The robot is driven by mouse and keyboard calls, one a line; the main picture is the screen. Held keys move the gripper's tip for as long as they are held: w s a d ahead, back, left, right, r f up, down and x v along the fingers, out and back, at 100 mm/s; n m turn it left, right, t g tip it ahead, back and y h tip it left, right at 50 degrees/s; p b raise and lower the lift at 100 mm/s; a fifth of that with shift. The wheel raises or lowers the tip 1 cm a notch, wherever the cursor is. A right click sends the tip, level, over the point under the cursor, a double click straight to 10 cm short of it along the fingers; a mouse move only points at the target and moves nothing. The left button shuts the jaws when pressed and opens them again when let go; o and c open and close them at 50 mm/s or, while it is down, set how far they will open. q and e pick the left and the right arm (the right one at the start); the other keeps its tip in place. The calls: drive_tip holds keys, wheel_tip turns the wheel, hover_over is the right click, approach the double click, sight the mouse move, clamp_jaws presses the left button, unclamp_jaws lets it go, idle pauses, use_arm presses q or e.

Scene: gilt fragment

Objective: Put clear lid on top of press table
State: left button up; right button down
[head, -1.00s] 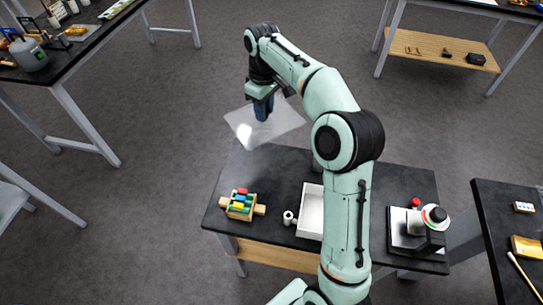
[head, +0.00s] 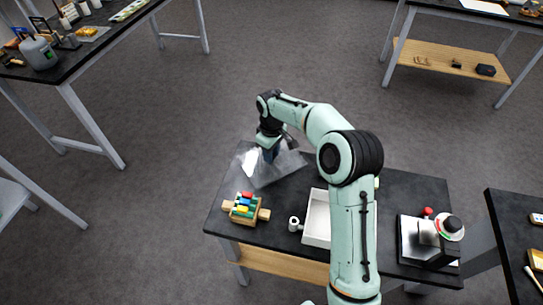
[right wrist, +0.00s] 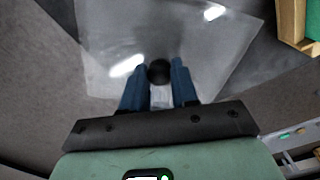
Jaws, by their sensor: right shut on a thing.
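My right gripper (head: 270,152) is shut on the clear lid (head: 262,172), a thin see-through sheet with bright glare on it. In the right wrist view, the two blue fingers (right wrist: 158,88) close on a dark round knob in the middle of the lid (right wrist: 215,50). The lid is over the far left part of the black press table (head: 290,185); I cannot tell whether it touches the top. My left gripper is out of view.
On the press table are a wooden rack with coloured pieces (head: 245,208), a small white cylinder (head: 295,223), a white tray (head: 317,220) and a press-like device (head: 430,240) at the right. My right arm hides part of the table. Other tables (head: 70,75) stand around.

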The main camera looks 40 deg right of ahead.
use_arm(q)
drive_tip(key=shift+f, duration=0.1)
use_arm(e)
drive_tip(key=shift+f, duration=0.75)
drive_tip(key=shift+f, duration=0.15)
drive_tip(key=c, duration=0.9)
unclamp_jaws()
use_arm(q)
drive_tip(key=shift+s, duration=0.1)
use_arm(e)
drive_tip(key=shift+o, duration=0.2)
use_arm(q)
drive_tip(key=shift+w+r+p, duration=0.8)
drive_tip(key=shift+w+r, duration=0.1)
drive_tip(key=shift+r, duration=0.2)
use_arm(e)
wheel_tip(320, 180, up, 12)
drive_tip(key=shift+r, duration=0.2)
